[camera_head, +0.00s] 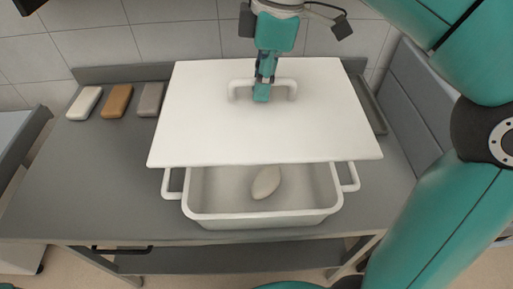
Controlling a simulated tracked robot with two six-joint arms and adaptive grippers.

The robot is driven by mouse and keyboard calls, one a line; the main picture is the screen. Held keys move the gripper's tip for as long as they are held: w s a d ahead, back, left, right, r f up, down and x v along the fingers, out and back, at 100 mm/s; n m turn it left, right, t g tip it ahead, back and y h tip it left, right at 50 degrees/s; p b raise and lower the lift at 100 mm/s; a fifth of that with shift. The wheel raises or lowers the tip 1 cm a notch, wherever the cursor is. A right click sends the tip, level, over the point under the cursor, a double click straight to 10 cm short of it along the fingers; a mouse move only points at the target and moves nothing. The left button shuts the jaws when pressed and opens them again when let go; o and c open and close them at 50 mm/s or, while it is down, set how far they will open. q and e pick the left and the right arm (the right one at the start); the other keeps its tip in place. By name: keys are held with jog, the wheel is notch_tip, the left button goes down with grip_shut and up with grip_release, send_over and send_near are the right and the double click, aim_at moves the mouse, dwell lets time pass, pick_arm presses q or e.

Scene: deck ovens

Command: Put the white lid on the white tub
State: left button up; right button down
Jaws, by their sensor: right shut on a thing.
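The white lid (265,132) is a flat rectangular plate with a raised handle (291,88) near its far side. My right gripper (263,88) is shut on the lid's handle. The white tub (262,215) stands on the grey table below, with a handle at its left and right ends. The lid hides the tub's far part; its near part shows open. A pale oval lump (266,182) lies inside the tub. I cannot tell the exact gap between lid and tub. My left gripper is not in view.
A white block (84,103), a brown block (116,101) and a grey block (150,99) lie at the back left of the grey table (90,185). A dark tray (371,106) lies at the right, partly hidden by the lid. The table's left part is clear.

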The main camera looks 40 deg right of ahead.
jog(key=shift+f+b, duration=1.2)
jog(key=shift+f, duration=7.45)
jog(key=shift+s, duration=0.1)
jog(key=shift+f, duration=0.25)
jog(key=c, duration=1.2)
grip_release()
